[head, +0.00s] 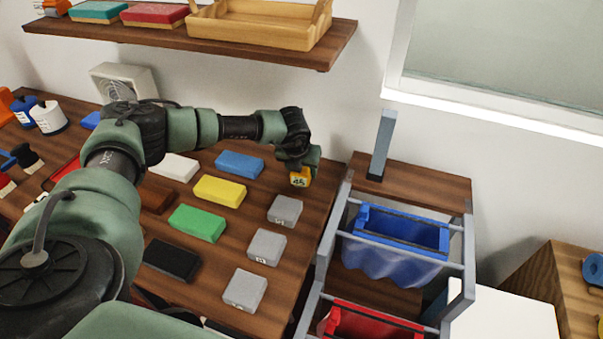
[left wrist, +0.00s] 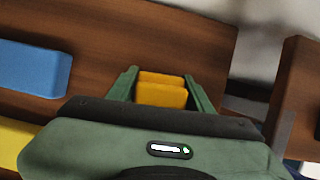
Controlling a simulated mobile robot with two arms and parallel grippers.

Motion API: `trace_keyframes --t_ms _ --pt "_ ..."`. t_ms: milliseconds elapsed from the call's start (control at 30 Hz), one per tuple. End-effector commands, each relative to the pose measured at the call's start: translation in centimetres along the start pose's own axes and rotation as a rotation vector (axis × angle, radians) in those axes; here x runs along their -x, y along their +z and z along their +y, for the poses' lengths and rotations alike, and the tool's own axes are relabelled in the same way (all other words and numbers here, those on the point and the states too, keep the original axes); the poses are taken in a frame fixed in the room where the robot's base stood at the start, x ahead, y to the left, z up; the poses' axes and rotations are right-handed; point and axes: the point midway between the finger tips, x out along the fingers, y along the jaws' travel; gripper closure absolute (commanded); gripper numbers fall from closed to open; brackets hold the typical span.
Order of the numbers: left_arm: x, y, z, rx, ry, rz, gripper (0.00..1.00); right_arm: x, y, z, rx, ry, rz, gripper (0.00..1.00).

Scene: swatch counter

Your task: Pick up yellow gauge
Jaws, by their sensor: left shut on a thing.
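The yellow gauge (head: 300,177) is a small yellow-orange block with a dark number on its face. My left gripper (head: 305,168) is shut on it near the right edge of the counter, at the far end of the row of grey blocks. In the left wrist view the yellow gauge (left wrist: 161,90) sits between the two green fingers of my left gripper (left wrist: 160,88). Whether it touches the counter is hard to tell. My right gripper does not show.
Grey blocks (head: 285,210) and coloured blocks, including a yellow one (head: 219,190) and a blue one (head: 239,164), lie on the wooden counter (head: 215,257). A rack with a blue bin (head: 392,260) and a red bin (head: 370,325) stands to the right. A shelf (head: 180,42) hangs above.

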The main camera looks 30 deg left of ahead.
Motion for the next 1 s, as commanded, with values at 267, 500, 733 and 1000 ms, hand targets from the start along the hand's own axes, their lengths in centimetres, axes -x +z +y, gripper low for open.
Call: trace_keyframes --t_ms 267,500,733,1000 --pt "0.2 0.0 -0.1 0.000 -0.002 -0.002 0.96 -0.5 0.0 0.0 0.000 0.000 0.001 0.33" --pt "2.9 0.9 -0.1 0.001 -0.004 -0.006 0.96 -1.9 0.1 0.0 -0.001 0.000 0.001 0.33" --pt "6.8 1.2 0.1 -0.003 0.000 0.001 0.96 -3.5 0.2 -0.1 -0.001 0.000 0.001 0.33" --pt "9.0 -4.5 0.6 -0.003 -0.001 -0.001 0.96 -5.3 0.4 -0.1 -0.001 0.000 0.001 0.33"
